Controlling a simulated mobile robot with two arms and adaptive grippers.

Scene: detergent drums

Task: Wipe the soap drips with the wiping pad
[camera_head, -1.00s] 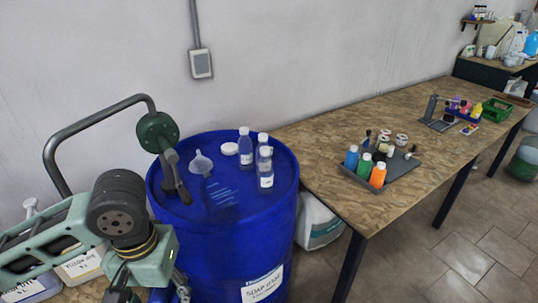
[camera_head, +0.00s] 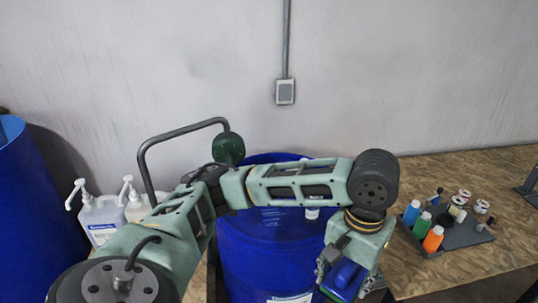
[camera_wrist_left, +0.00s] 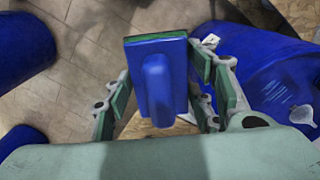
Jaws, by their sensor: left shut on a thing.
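My left gripper (camera_head: 344,268) is shut on the blue wiping pad (camera_head: 346,276), which has a green layer along its edge. The wrist view shows the pad (camera_wrist_left: 150,55) between the fingers, with its raised handle toward the camera. My left arm reaches across the blue drum (camera_head: 252,262), and the gripper hangs off its front right side, apart from the drum top. The soap drips (camera_head: 271,216) are pale blue streaks on the drum top, partly behind my arm. They also show in the wrist view (camera_wrist_left: 272,90). My right gripper is not in view.
A funnel (camera_wrist_left: 302,116) lies on the drum top. My arm hides most of the bottles there. Pump bottles (camera_head: 100,216) stand left of the drum. A wooden table (camera_head: 440,272) at right holds a grey tray (camera_head: 462,234) with coloured bottles. A wall is behind.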

